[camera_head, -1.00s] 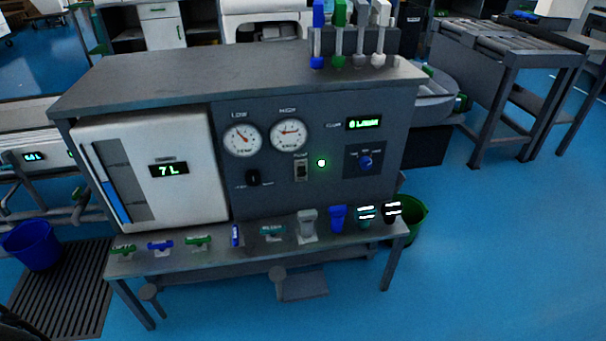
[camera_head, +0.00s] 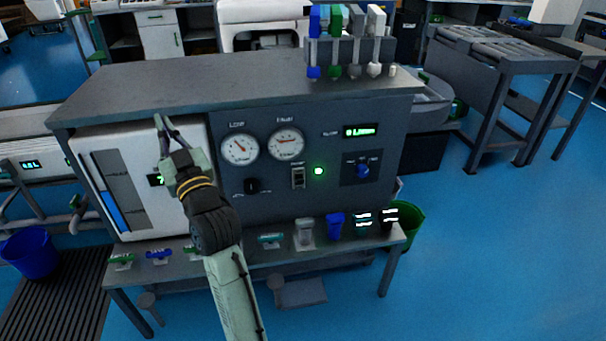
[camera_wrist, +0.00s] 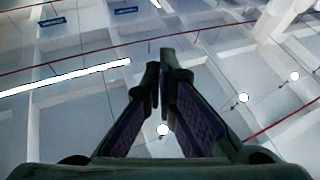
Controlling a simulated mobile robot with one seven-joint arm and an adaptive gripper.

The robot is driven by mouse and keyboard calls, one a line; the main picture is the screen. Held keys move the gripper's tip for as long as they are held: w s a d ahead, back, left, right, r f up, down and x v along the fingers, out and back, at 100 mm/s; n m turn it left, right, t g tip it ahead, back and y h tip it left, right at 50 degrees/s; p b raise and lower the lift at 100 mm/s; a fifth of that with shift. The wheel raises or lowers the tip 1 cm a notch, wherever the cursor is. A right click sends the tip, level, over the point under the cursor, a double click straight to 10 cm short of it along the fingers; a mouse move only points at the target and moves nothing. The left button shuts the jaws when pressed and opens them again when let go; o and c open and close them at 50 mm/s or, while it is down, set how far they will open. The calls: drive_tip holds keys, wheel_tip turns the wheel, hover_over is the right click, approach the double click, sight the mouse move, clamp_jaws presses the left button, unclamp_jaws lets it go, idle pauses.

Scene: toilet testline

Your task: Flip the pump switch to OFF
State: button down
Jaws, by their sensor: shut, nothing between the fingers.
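The pump switch (camera_head: 298,178) is a small light rocker in a dark plate on the grey panel, below the right gauge. A lit green lamp (camera_head: 318,171) is just to its right. The switch's position is too small to read. My gripper (camera_head: 165,122) points up in front of the white tank unit, well to the left of the switch and touching nothing visible. In the wrist view my gripper's fingers (camera_wrist: 162,80) are together and empty, with only the ceiling behind them.
Two round gauges (camera_head: 262,146), a black knob (camera_head: 252,186) and a blue knob (camera_head: 362,171) share the panel. Several fittings, including a blue one (camera_head: 335,225), stand on the ledge below. A rack of coloured tools (camera_head: 345,50) is on top. The space before the switch is clear.

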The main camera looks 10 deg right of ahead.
drive_tip(key=w+d+f+m+g+h, duration=0.1)
drive_tip(key=d+f+h, duration=0.3)
drive_tip(key=d+f, duration=0.8)
drive_tip(key=w+d+f+m+g+h, duration=0.2)
drive_tip(key=d+f+m+g+h, duration=0.1)
drive_tip(key=d+f, duration=1)
drive_tip(key=d+m+h, duration=0.1)
drive_tip(key=d+h, duration=0.1)
drive_tip(key=d, duration=0.3)
drive_tip(key=shift+d+m+g+p, duration=0.15)
drive_tip(key=shift+m+g+p, duration=0.15)
drive_tip(key=shift+w, duration=0.1)
drive_tip(key=p, duration=0.2)
approach(300, 167)
drive_tip(key=w, duration=0.5)
drive_tip(key=shift+f, duration=0.4)
drive_tip(key=shift+s+f+b, duration=0.1)
drive_tip(key=shift+b, duration=0.4)
drive_tip(key=shift+f+b, duration=0.25)
drive_tip(key=shift+b, duration=0.5)
drive_tip(key=shift+s+r+b, duration=0.1)
drive_tip(key=shift+b, duration=0.2)
